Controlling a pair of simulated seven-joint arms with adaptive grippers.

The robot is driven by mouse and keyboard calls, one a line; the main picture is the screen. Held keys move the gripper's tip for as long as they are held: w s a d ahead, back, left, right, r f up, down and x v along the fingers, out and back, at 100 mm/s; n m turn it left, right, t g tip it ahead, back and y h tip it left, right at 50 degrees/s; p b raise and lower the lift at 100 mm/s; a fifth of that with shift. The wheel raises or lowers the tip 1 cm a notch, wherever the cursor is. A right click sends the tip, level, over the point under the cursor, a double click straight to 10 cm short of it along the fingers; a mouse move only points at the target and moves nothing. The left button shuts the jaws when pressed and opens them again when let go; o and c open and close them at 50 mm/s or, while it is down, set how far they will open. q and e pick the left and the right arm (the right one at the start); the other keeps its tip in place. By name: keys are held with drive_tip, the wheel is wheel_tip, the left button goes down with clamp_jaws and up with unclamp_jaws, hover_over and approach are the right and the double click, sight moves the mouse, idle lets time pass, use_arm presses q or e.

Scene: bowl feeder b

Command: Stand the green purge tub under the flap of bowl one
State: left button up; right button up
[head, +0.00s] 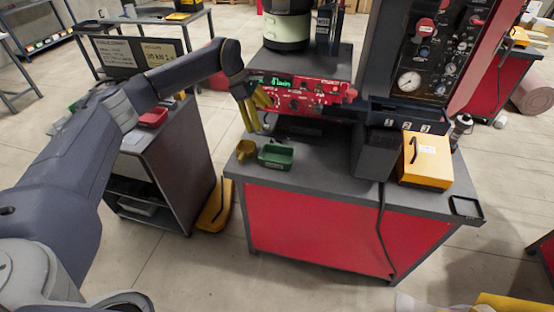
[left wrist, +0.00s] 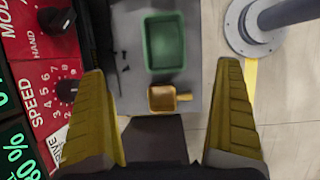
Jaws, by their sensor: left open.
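The green tub (head: 275,155) stands on the front left of the dark bench top, below the red control panel. It also shows in the left wrist view (left wrist: 165,42), upright and empty, beyond my fingertips. A small yellow scoop-like cup (head: 246,149) stands close to its left. The cup also shows in the left wrist view (left wrist: 163,97), between the tub and my gripper. My left gripper (head: 256,105) is open and empty above the bench's left edge, in front of the panel. Its two yellow fingers spread wide in the left wrist view (left wrist: 168,75). I cannot make out a flap.
The red control panel (head: 305,95) with knobs and a green display is close beside my left gripper. A yellow box (head: 425,160) and a numbered dark bin (head: 405,117) stand to the right. The front middle of the bench top (head: 330,184) is clear.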

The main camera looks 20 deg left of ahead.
use_arm(q)
approach(277, 154)
drive_tip(key=s+d, duration=0.3)
drive_tip(key=shift+s+d+r, duration=0.15)
drive_tip(key=shift+d+r, duration=0.1)
drive_tip(key=shift+r, duration=0.05)
drive_tip(key=shift+a+x, duration=0.1)
drive_tip(key=shift+x, duration=1.35)
drive_tip(key=shift+a+x, duration=0.15)
drive_tip(key=shift+x, duration=1.3)
drive_tip(key=shift+f, duration=0.1)
drive_tip(key=shift+f, duration=0.25)
drive_tip(key=c, duration=1.5)
drive_tip(key=shift+o, duration=0.2)
